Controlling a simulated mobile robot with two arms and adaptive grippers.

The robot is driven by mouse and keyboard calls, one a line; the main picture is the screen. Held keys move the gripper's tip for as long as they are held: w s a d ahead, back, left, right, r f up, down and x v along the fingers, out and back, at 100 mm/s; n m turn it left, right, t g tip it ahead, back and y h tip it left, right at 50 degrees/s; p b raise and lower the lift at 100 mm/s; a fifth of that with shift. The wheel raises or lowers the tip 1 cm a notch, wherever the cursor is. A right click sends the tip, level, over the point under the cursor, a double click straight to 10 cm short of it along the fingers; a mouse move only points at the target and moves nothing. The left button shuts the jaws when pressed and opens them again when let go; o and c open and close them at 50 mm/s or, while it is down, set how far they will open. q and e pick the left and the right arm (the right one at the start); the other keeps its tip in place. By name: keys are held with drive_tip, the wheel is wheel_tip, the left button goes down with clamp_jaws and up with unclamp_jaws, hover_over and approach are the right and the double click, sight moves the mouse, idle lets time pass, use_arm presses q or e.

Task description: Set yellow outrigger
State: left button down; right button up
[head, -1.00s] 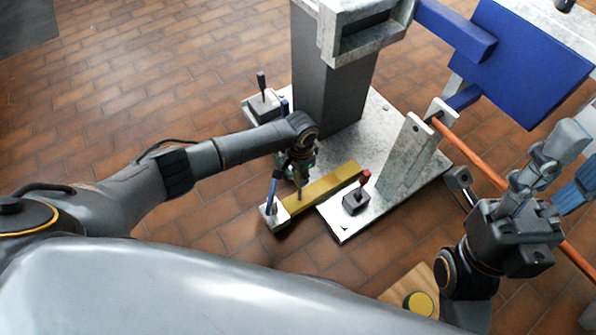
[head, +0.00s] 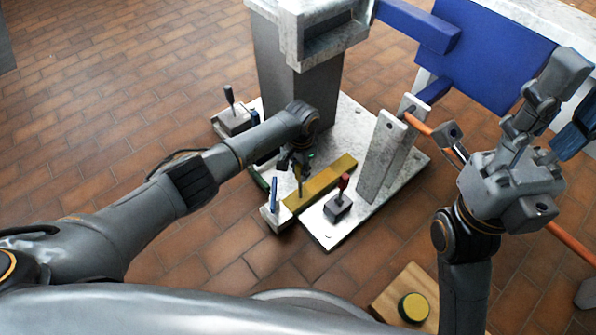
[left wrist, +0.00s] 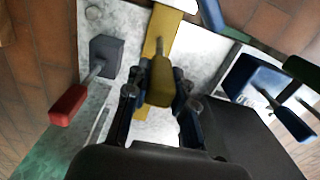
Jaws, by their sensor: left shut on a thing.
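My left gripper (head: 298,180) reaches down over the beam. In the left wrist view its fingers (left wrist: 158,98) are shut on the outrigger's yellow upright handle (left wrist: 160,82), and the beam (left wrist: 160,28) shows beyond. My right gripper (head: 540,105) is raised at the right, away from the outrigger; its fingertips are unclear.
A box with a red lever (head: 340,205) stands on the plate right of the beam. A black-levered box (head: 232,118) is at the far left. The grey mast (head: 295,85) rises behind. An orange bar (head: 570,243) crosses at right. Tiled floor at left is clear.

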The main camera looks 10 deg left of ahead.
use_arm(q)
drive_tip(key=shift+w+d+r, duration=0.1)
drive_tip(key=shift+w+d, duration=0.1)
drive_tip(key=c, duration=1.1)
unclamp_jaws()
drive_tip(key=shift+d, duration=0.1)
drive_tip(key=shift+r, duration=0.25)
wheel_tip(320, 180, up, 11)
drive_tip(key=shift+r, duration=0.2)
